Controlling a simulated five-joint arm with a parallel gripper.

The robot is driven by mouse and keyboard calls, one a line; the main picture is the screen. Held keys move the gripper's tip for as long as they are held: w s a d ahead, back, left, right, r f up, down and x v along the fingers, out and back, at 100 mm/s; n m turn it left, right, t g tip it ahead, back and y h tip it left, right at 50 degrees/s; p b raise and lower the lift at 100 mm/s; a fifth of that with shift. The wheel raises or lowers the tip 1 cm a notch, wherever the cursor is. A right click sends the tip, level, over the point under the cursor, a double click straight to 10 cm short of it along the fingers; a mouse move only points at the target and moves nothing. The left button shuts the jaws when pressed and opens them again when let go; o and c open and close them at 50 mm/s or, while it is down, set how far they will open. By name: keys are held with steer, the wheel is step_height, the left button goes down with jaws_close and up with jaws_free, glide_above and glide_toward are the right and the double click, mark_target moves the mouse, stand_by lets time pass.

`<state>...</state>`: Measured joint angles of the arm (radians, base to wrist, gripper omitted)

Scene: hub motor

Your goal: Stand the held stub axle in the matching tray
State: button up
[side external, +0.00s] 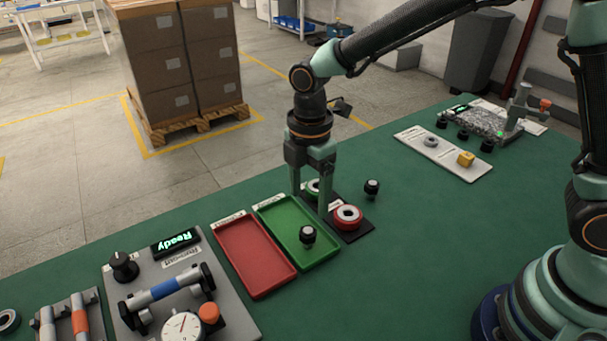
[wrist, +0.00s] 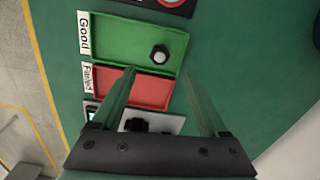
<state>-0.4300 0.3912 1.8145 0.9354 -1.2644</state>
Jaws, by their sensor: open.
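The green tray (side external: 279,221), labelled "Good" in the wrist view (wrist: 110,50), holds one dark stub axle (side external: 307,235) with a pale top. The axle appears to stand upright and also shows in the wrist view (wrist: 160,54), near the end away from the label. The red tray (side external: 250,262), labelled "Failed" in the wrist view (wrist: 148,90), lies beside it and its visible floor is empty. My gripper (side external: 310,202) is open with nothing between its fingers. It also shows in the wrist view (wrist: 160,74), clear of the axle.
A black knob-like part (side external: 371,187) is nearby. A test rig (side external: 170,290) reading "Ready" stands left. A pale board (side external: 445,155) lies right; green tabletop between is clear.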

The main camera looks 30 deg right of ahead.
steer(key=s+d+r+m+t, duration=0.2)
steer(key=s+d+r+m, duration=0.2)
steer(key=d+r+m, duration=0.2)
steer(key=s+d+r+m+t, duration=0.3)
steer(key=s+d+r+m, duration=0.2)
steer(key=d+m, duration=0.6)
step_height(320, 180, up, 2)
steer(key=shift+s+d+m+t, duration=0.2)
steer(key=shift+s+m+t, duration=0.1)
steer(key=shift+m, duration=0.9)
